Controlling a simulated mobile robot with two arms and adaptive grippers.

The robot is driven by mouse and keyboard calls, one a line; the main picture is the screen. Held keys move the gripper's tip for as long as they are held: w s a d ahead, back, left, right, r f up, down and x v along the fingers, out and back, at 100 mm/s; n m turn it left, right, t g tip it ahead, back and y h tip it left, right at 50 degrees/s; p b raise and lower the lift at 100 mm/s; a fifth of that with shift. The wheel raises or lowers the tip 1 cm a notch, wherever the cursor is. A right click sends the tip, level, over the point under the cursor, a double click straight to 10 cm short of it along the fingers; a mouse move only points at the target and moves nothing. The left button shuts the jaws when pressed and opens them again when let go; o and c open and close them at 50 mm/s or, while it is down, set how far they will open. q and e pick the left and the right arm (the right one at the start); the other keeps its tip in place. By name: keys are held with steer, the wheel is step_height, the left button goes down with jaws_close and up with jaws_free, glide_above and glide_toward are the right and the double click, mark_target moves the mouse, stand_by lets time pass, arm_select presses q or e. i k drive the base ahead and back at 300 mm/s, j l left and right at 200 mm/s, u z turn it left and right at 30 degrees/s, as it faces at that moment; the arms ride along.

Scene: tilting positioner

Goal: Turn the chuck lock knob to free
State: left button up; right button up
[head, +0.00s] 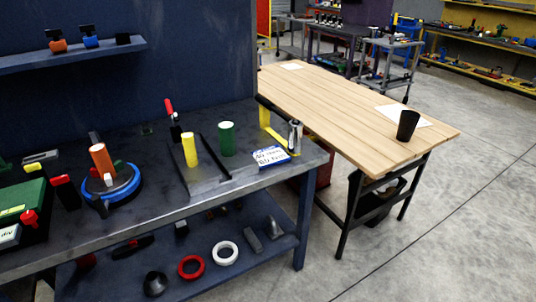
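In the head view a blue round base (126,190) stands on the dark bench and carries an upright orange cylinder (102,158). Dark jaw-like pieces and a small white part (108,180) sit around the cylinder's foot. To its left, a red knob (29,217) and a red-topped black part (62,180) stand by a green box (22,200). I cannot tell which part is the chuck lock knob or how it is set. Neither of my grippers is in view.
The dark bench (225,195) also holds a yellow cylinder (190,150) in a dark tray, a green cylinder (227,138) and a blue-white sign (271,156). Its lower shelf carries rings and loose parts. A wooden table (345,100) with a black cup (407,125) stands right; open floor lies beyond.

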mark_target(61, 180)
steer(key=i+j, duration=0.85)
steer(key=j, duration=0.2)
steer(key=i+j, duration=0.45)
steer(key=j, duration=0.1)
